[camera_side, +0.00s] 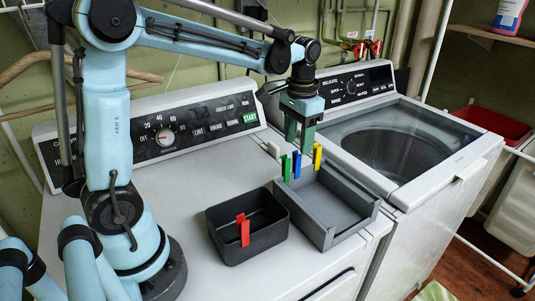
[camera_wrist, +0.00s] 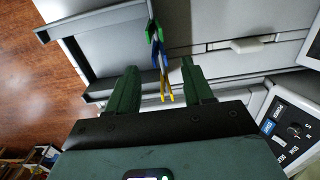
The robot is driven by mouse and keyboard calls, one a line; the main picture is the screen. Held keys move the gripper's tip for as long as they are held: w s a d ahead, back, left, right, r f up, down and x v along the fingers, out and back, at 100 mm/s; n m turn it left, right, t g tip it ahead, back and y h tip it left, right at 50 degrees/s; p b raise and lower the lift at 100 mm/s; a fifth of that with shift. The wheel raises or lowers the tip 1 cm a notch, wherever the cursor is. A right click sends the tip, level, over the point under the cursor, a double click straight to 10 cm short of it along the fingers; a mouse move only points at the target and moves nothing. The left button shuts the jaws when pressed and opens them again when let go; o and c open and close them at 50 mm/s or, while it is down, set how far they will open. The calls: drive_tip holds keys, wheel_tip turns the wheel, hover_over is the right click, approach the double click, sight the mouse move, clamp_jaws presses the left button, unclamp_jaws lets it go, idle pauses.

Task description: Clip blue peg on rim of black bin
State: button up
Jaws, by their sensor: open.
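The blue peg (camera_side: 297,165) stands clipped on the back-left rim of a grey tray (camera_side: 335,203), between a green peg (camera_side: 286,168) and a yellow peg (camera_side: 318,156). In the wrist view the blue peg (camera_wrist: 160,60) is partly overlapped by the green peg (camera_wrist: 153,32) and yellow peg (camera_wrist: 167,88). My gripper (camera_side: 302,145) is open, pointing down just above the row of pegs. In the wrist view the pegs show between its fingers (camera_wrist: 158,78).
Tray and bin stand on a white appliance top (camera_side: 200,285), with free room left of the bin. A control panel (camera_side: 170,135) rises behind. A glass-lidded washer (camera_side: 395,140) stands to the right. A red container (camera_side: 490,124) is at far right.

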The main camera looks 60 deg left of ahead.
sight(297, 156)
drive_tip(key=shift+f, duration=2.7)
drive_tip(key=shift+c, duration=0.3)
clamp_jaws()
drive_tip(key=shift+d+r, duration=0.1)
drive_tip(key=shift+r, duration=0.1)
drive_tip(key=shift+r, duration=2.45)
